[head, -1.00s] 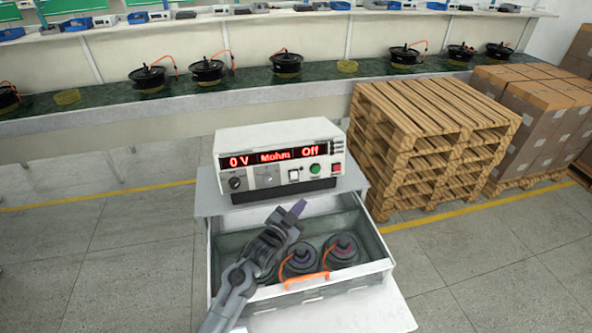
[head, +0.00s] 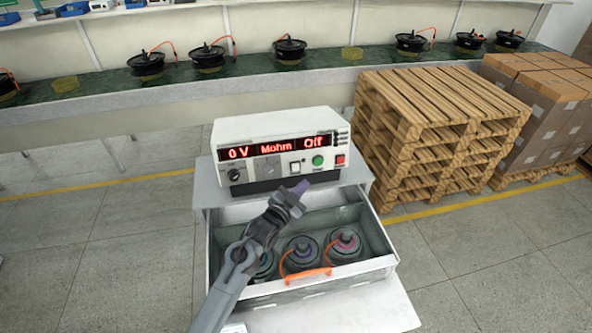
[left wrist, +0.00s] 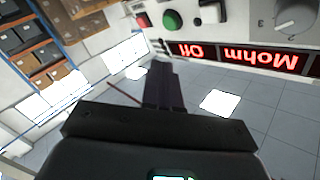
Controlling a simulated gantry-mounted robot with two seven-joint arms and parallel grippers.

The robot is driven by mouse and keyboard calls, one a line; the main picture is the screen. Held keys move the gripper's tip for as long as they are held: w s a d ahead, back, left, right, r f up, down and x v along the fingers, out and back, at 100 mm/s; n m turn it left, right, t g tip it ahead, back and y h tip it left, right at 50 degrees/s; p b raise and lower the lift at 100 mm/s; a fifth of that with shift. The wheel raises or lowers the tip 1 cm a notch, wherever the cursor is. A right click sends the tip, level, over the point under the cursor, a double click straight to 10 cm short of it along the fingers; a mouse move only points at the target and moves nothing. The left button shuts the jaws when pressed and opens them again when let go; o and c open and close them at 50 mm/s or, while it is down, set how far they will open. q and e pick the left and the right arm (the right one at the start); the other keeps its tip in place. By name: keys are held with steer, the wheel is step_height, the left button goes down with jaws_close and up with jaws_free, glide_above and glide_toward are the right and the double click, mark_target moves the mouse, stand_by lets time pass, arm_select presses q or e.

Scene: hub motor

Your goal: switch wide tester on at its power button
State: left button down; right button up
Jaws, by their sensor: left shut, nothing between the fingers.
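The wide tester (head: 275,150) is a white box on top of a grey cabinet, its red display reading "0 V", "Mohm" and "Off". Its front has a dark knob (head: 234,175), a white square button (head: 295,168), a green round button (head: 318,160) and a red button (head: 340,159). I cannot tell from labels which is the power button. My left gripper (head: 300,188) is shut and empty, just in front of and below the buttons, apart from them. In the left wrist view, the gripper (left wrist: 163,75) points toward the upside-down panel, below the green button (left wrist: 172,20). My right gripper is out of view.
Below the tester, an open drawer (head: 384,262) with an orange handle holds several hub motors under my left arm. Wooden pallets (head: 440,130) and cardboard boxes (head: 545,110) stand at the right. A long bench (head: 110,103) with motors runs behind.

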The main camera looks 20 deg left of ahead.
mark_target(296, 167)
arm_select(q)
steer(key=shift+w+a+f+b, duration=0.3)
steer(key=shift+w+a+b, duration=0.4)
steer(key=shift+w+b, duration=0.3)
steer(key=shift+w+a+f+b, duration=0.3)
steer(key=shift+w+a+b, duration=0.4)
steer(key=shift+w+b, duration=0.35)
steer(key=shift+w+a+f+b, duration=0.3)
steer(key=shift+w+a+b, duration=0.4)
steer(key=shift+w+b, duration=0.3)
steer(key=shift+w+a, duration=0.1)
steer(key=shift+w, duration=0.05)
steer(key=shift+w+a+f, duration=0.1)
steer(key=shift+w, duration=0.1)
